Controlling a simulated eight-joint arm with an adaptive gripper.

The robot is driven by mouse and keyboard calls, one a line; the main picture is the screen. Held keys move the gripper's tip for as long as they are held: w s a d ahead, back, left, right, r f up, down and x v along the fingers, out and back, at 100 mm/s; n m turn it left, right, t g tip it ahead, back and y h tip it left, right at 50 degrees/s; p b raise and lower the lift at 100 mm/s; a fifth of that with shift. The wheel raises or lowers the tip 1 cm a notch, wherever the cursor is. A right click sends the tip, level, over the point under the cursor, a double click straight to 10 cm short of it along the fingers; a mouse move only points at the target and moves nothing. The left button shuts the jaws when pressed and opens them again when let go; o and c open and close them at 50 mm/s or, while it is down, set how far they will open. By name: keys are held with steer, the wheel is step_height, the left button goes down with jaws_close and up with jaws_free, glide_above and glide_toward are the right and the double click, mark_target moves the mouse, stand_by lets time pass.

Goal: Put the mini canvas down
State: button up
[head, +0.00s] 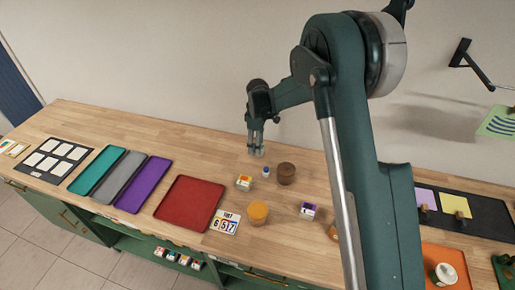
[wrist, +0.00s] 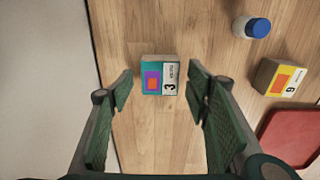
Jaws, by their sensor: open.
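A mini canvas (wrist: 160,75), teal with a purple and orange square and a white strip marked 3, shows in the wrist view. It appears to lie on the wooden worktop, just ahead of and between my open fingertips. My gripper (wrist: 160,92) has a finger on each side of it, with gaps showing between fingers and canvas. In the head view my gripper (head: 257,152) points down over the back of the worktop. I cannot make out this canvas there; the fingers probably hide it.
A yellow canvas marked 6 (wrist: 280,78), a blue-capped bottle (wrist: 252,27) and a red tray (wrist: 295,135) lie to the right in the wrist view. A brown round container (head: 286,173) stands near my gripper in the head view. The wall (head: 180,60) is close behind.

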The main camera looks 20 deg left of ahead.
step_height(320, 180, up, 10)
stand_by(0.5)
steer(key=shift+f, duration=0.1)
stand_by(0.4)
steer(key=s+d+r+m+t, duration=0.1)
steer(key=s+d+r+m, duration=0.2)
steer(key=s+d+r, duration=0.5)
steer(key=s+d+r+m+t+y, duration=0.1)
steer(key=d+r+m, duration=0.2)
steer(key=d+r, duration=0.6)
steer(key=s+d+r+m+t, duration=0.1)
steer(key=s+d+r+m, duration=0.3)
steer(key=d, duration=0.8)
steer(key=s+d+m+t, duration=0.2)
steer(key=s+d+m, duration=0.2)
steer(key=s+d, duration=0.5)
steer(key=s+d+f+m+t+h, duration=0.1)
steer(key=s+d+m, duration=0.3)
steer(key=s+d, duration=0.5)
steer(key=s+t, duration=0.1)
steer(key=s, duration=0.7)
steer(key=shift+s+d+f, duration=0.25)
steer(key=shift+s, duration=0.1)
